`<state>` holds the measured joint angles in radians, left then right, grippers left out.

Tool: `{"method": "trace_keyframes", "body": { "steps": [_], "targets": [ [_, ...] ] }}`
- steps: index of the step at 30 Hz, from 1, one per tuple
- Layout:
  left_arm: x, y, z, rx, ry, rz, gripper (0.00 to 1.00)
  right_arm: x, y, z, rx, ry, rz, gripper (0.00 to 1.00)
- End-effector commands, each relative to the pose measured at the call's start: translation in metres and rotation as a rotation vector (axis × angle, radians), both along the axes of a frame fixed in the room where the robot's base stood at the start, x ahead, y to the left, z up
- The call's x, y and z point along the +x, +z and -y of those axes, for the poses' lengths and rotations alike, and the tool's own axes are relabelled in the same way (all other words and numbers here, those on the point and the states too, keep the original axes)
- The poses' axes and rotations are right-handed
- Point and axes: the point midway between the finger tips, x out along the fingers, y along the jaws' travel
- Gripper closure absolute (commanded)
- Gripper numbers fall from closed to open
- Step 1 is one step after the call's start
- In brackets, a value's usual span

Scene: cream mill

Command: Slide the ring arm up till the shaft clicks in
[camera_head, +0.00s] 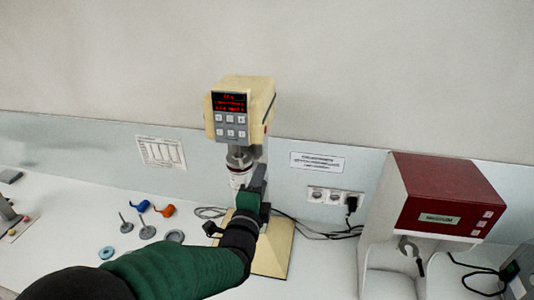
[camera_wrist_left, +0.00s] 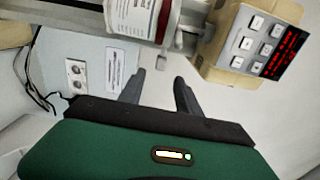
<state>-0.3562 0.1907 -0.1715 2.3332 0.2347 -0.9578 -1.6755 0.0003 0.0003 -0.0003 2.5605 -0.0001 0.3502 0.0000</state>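The cream mill's head (camera_head: 258,100) has a keypad and a lit red display. It stands over a cream base (camera_head: 272,262), and its head also shows in the left wrist view (camera_wrist_left: 212,68). A metal shaft (camera_head: 240,155) hangs below the head. A white cylinder with a red band (camera_wrist_left: 140,18) sits under it. My left gripper (camera_wrist_left: 158,84) is open, its fingers apart, close to the cylinder. A small grey tab (camera_wrist_left: 161,62) sticks out just beyond the fingertips. In the head view my gripper (camera_head: 257,176) and arm hide the ring arm and much of the stand.
A red and white machine (camera_head: 440,195) stands at the right. Wall sockets (camera_head: 330,196) and black cables lie behind the mill. Several small attachments, including a blue one (camera_head: 143,206) and an orange one (camera_head: 167,210), lie on the white bench at the left.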

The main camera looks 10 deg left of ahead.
Motion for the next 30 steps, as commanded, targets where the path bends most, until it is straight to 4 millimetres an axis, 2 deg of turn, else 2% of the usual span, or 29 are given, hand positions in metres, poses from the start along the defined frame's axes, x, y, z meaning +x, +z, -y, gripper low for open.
{"method": "trace_keyframes", "body": {
  "steps": [1, 3, 9, 13, 20, 27, 30],
  "targets": [
    [0.013, 0.004, -0.001, 0.003, 0.001, -0.002, 0.60, 0.000, 0.010, 0.000, 0.000, 0.000, 0.001, 0.64],
    [0.031, 0.004, -0.003, 0.001, 0.003, -0.002, 0.60, 0.000, 0.016, 0.000, 0.000, 0.000, 0.001, 0.64],
    [0.066, 0.004, -0.003, -0.001, 0.001, 0.001, 0.60, 0.000, 0.029, 0.000, 0.000, 0.001, 0.001, 0.64],
    [0.075, 0.002, 0.000, 0.000, 0.000, 0.000, 0.60, 0.000, 0.030, 0.000, 0.000, 0.001, 0.001, 0.64],
    [0.078, 0.000, 0.001, 0.000, -0.001, 0.000, 0.60, 0.000, 0.030, 0.000, 0.000, 0.001, 0.001, 0.64],
    [0.078, 0.000, 0.000, -0.001, 0.000, 0.000, 0.90, 0.000, 0.030, 0.000, 0.000, 0.000, 0.001, 0.64],
    [0.077, 0.000, 0.000, -0.001, -0.001, -0.001, 1.00, 0.000, 0.030, 0.000, 0.000, 0.000, 0.001, 0.64]
  ]
}}
